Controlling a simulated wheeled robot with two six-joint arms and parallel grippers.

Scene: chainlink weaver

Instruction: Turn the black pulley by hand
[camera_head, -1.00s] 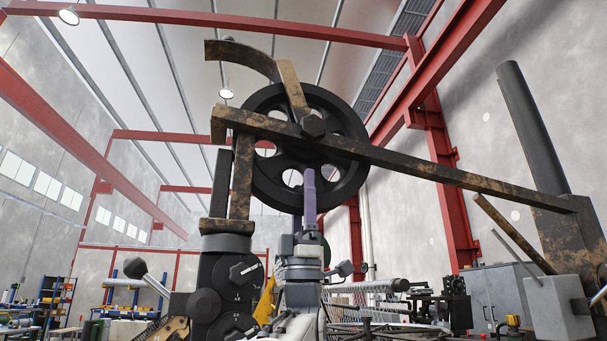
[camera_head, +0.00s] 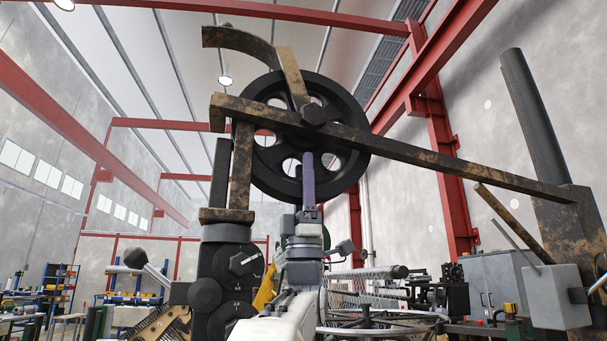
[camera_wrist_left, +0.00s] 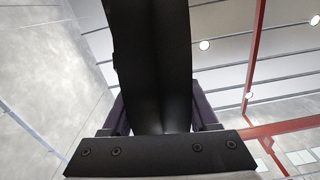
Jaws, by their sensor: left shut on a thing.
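The black pulley (camera_head: 350,165) is a large spoked wheel mounted high on a rusty frame, in the middle of the head view. My left gripper (camera_head: 308,168) reaches up to the lower part of its rim from below, with purple fingers. In the left wrist view the pulley's rim (camera_wrist_left: 155,70) runs up between the two fingers (camera_wrist_left: 160,112), which are shut on it. The far finger is partly hidden in the head view. My right gripper is in neither view.
A rusty bar (camera_head: 430,160) crosses in front of the pulley to a post (camera_head: 535,125) at right. A column with dials (camera_head: 228,280) stands at left of my arm. A grey box (camera_head: 555,297) with a lever sits at lower right. Shelves stand far back left.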

